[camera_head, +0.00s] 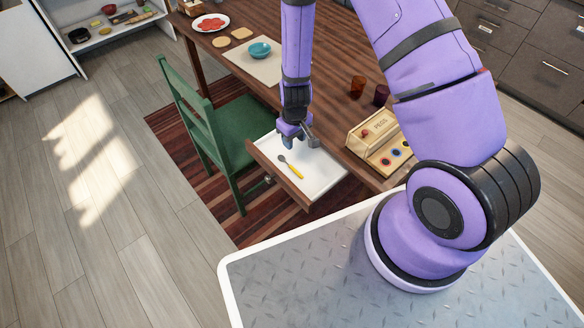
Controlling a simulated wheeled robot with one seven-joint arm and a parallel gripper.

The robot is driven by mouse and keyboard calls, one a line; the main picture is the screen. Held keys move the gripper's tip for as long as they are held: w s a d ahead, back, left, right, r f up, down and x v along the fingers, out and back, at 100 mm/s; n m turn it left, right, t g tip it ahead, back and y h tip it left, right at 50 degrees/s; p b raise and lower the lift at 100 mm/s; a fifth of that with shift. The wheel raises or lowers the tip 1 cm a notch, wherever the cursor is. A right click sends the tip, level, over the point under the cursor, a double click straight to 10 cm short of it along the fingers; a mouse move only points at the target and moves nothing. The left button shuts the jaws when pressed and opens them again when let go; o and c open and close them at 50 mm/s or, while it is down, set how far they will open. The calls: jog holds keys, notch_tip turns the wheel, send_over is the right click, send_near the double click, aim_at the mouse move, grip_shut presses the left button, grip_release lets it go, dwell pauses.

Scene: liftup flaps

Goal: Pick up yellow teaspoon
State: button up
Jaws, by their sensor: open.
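The yellow teaspoon (292,168) lies in an open, white-lined drawer (322,171) of the wooden table. It has a yellow handle pointing to the lower right and a grey bowl at the upper left. My gripper (300,143) points down over the back part of the drawer, a little above and behind the teaspoon in the picture. Its fingers are apart and hold nothing. The gap between the fingertips and the drawer floor is hard to judge.
A green chair (215,135) stands close to the drawer's left side. A wooden box (383,145) with coloured circles sits on the table (333,65) at right, near two dark cups (357,86). A teal bowl (260,50) is farther back. Grey floor (125,230) lies open at left.

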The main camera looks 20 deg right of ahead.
jog(key=f, duration=0.2)
send_over(293, 168)
jog(key=f, duration=0.4)
jog(key=shift+d, duration=0.35)
jog(key=shift+a+f, duration=0.2)
jog(key=shift+f, duration=1.45)
jog(key=shift+a+f, duration=0.2)
jog(key=shift+f, duration=1.45)
grip_shut()
